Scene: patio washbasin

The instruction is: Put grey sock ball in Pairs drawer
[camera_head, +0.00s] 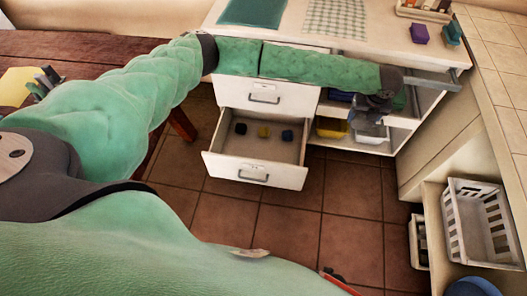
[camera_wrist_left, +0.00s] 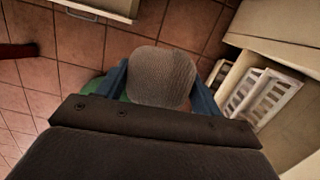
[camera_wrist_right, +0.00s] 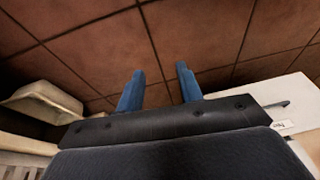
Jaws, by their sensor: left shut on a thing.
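The grey sock ball (camera_wrist_left: 162,78) sits between the blue fingers of my left gripper (camera_wrist_left: 161,88) in the left wrist view, with floor beyond it. In the head view my left gripper (camera_head: 370,108) is in front of the cabinet's right-hand shelves; I cannot make out the ball there. An open lower drawer (camera_head: 255,172) is to its left, holding two dark balls and a yellow one. No label is readable on it, so I cannot tell if it is the Pairs drawer. My right gripper (camera_wrist_right: 160,88) is open and empty above the floor.
A yellow bin (camera_head: 331,127) and a white bin (camera_head: 371,133) stand on the right shelf. A white basket (camera_head: 483,222) is at the right. Tiled floor lies clear before the drawers.

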